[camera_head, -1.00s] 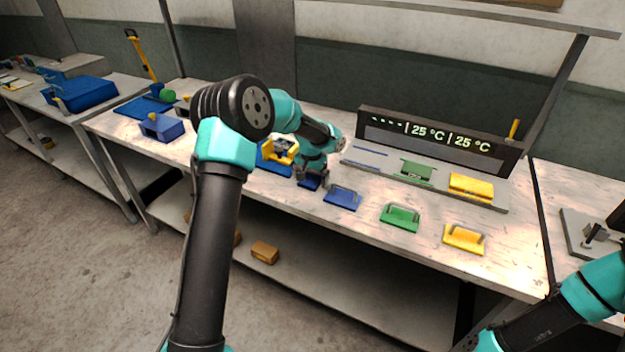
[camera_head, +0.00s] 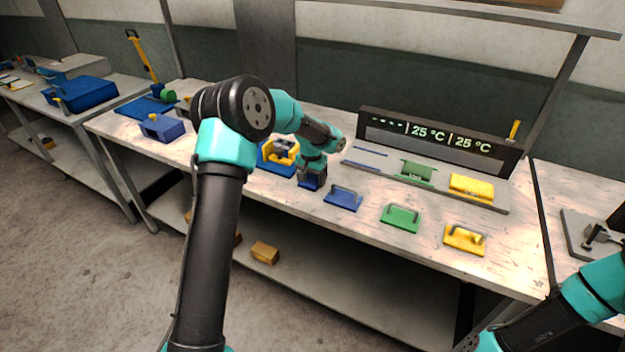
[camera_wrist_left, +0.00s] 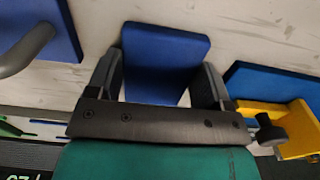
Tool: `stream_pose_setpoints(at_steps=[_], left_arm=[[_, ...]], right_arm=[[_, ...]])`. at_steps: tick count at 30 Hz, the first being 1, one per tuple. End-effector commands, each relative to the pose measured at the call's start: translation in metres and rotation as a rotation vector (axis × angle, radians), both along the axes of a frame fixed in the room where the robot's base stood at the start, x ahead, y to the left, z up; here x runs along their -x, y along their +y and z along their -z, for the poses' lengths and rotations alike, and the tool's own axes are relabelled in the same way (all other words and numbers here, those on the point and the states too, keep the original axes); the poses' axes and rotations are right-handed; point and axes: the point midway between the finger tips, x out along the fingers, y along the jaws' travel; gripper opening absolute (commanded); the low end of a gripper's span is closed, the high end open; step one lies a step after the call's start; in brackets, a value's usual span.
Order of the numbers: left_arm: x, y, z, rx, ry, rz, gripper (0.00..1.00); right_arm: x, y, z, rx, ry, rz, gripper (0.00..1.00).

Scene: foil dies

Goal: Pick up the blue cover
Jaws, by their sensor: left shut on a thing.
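My left gripper (camera_head: 312,180) points down at the front of the table and is shut on a blue slab, which I take as the blue cover (camera_head: 306,186). In the left wrist view the blue cover (camera_wrist_left: 160,55) sits between the two dark fingers (camera_wrist_left: 163,85). The gripper body hides its near end. I cannot tell whether it touches the table. My right gripper is not in view; only part of my right arm shows at the lower right.
A blue plate with a handle (camera_head: 343,198) lies just right of the gripper, then a green one (camera_head: 400,217) and a yellow one (camera_head: 464,238). A blue base with a yellow frame (camera_head: 280,154) is close on the left. A grey station with a temperature display (camera_head: 437,136) stands behind.

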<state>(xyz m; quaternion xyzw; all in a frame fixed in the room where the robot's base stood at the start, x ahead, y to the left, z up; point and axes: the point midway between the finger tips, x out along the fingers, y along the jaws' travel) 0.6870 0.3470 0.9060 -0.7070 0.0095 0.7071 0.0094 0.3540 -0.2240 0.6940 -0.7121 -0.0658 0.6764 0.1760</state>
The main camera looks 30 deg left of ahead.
Motion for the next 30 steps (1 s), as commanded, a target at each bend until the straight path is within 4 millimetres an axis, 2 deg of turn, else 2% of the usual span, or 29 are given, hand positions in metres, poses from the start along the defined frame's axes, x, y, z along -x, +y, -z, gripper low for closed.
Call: stream_pose_setpoints(at_steps=[5,8,21,25,30], left_arm=[[0.000,0.000,-0.005,0.000,-0.002,0.000,0.50],[-0.001,0.000,-0.015,0.000,-0.004,0.000,0.50],[-0.001,0.000,-0.087,0.000,-0.002,0.000,0.50],[0.000,0.000,-0.098,0.000,-0.001,0.000,0.50],[0.000,0.000,-0.101,0.000,0.000,0.000,0.50]], right_arm=[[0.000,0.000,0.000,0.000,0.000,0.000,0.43],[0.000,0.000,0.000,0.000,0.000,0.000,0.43],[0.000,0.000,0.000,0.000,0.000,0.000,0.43],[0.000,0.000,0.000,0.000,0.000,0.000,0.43],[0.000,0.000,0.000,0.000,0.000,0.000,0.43]])
